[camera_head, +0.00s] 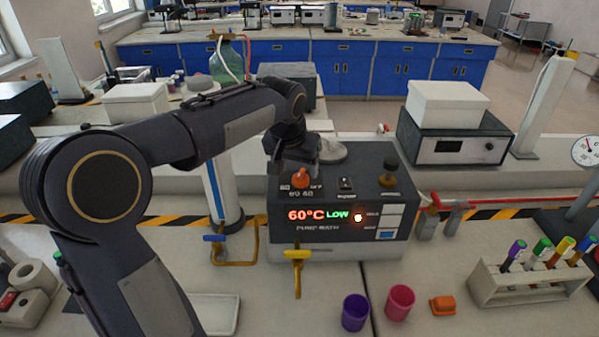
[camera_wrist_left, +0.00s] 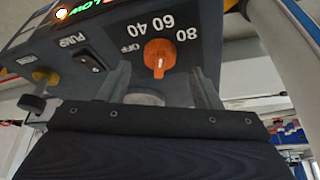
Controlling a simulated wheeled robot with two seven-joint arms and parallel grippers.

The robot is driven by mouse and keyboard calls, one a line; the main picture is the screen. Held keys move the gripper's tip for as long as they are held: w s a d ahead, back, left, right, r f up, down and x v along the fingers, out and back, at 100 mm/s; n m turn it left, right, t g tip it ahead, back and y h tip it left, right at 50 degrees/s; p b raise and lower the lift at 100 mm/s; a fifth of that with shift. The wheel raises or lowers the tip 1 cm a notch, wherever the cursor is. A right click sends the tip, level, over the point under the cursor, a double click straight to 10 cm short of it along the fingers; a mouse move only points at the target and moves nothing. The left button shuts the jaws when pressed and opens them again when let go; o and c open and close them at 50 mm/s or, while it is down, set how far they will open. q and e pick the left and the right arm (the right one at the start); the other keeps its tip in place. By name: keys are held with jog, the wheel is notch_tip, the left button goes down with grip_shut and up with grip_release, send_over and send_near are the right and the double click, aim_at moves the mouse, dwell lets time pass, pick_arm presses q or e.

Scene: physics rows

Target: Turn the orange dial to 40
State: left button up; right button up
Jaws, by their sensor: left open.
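The orange dial (camera_head: 300,178) sits on the sloped top face of the dark bath unit (camera_head: 337,245), at its left. In the left wrist view the orange dial (camera_wrist_left: 158,54) is ringed by the marks OFF, 40, 60 and 80. I cannot tell for sure which mark its ridge points at. The unit's display (camera_head: 320,216) reads 60°C LOW. My left gripper (camera_head: 299,158) is above and behind the dial. In the left wrist view my left gripper (camera_wrist_left: 162,78) is open, its fingers on either side of the dial's line, with no clear contact. My right gripper is not in view.
A yellow tap (camera_head: 297,262) sticks out in front. Purple (camera_head: 355,312) and pink (camera_head: 399,302) cups and a tube rack (camera_head: 530,283) stand on the bench.

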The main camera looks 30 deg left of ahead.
aim_at(302, 174)
pick_arm(q)
jog(key=shift+x, duration=1.55)
jog(key=shift+c, duration=0.5)
jog(key=c, duration=0.9)
jog(key=n, duration=0.1)
jog(key=n+y, duration=0.1)
jog(key=n, duration=0.2)
jog(key=shift+d+y, duration=0.25)
jog(key=shift+y, duration=0.05)
jog(key=shift+w+n+g+y, duration=0.1)
jog(key=shift+n+g+y, duration=0.25)
jog(key=shift+n, duration=0.8)
jog(key=shift+w+n+g+y, duration=0.1)
jog(key=shift+n+g+y, duration=0.25)
jog(key=shift+n, duration=0.8)
